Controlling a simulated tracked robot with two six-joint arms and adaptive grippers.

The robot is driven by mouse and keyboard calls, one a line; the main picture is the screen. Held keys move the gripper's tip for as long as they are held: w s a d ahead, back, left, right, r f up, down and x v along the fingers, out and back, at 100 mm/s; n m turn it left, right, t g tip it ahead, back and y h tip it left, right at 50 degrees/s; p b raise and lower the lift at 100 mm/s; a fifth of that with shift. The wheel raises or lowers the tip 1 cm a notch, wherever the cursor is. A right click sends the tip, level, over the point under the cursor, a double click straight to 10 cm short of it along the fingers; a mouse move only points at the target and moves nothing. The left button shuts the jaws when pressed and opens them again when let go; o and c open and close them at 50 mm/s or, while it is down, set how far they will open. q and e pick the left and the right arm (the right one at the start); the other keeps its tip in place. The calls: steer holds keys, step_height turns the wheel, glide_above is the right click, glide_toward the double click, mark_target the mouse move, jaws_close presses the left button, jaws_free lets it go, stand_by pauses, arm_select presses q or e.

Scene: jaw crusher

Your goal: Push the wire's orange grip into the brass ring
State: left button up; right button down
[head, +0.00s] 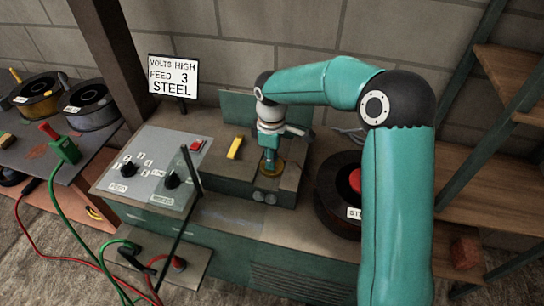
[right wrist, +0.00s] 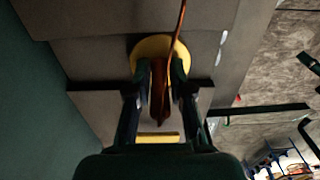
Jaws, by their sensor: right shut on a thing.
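My right gripper (head: 269,165) points down over the brass ring (head: 280,172) on top of the teal machine, and hides part of the ring. In the right wrist view my right gripper (right wrist: 161,75) is shut on the orange grip (right wrist: 158,95), which looks dark orange-brown between the fingers. The thin orange wire (right wrist: 181,22) runs up from there past the brass ring (right wrist: 143,46). The fingertips overlap the ring in that view. I cannot tell whether the grip's end touches the ring or is inside it. The grip is hidden in the head view. My left gripper is out of view.
A yellow bar (head: 234,148) lies left of the ring. A sloped control panel (head: 150,165) with knobs and a red button stands further left, behind a thin black rod (head: 180,215). A dark spool (head: 333,190) sits to the right. A sign (head: 173,75) reads "VOLTS HIGH FEED 3 STEEL".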

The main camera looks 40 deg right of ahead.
steer(key=c, duration=1)
jaws_free()
steer(key=shift+o, duration=0.2)
step_height(320, 180, up, 11)
steer(key=shift+w+f, duration=0.15)
steer(key=shift+r, duration=0.55)
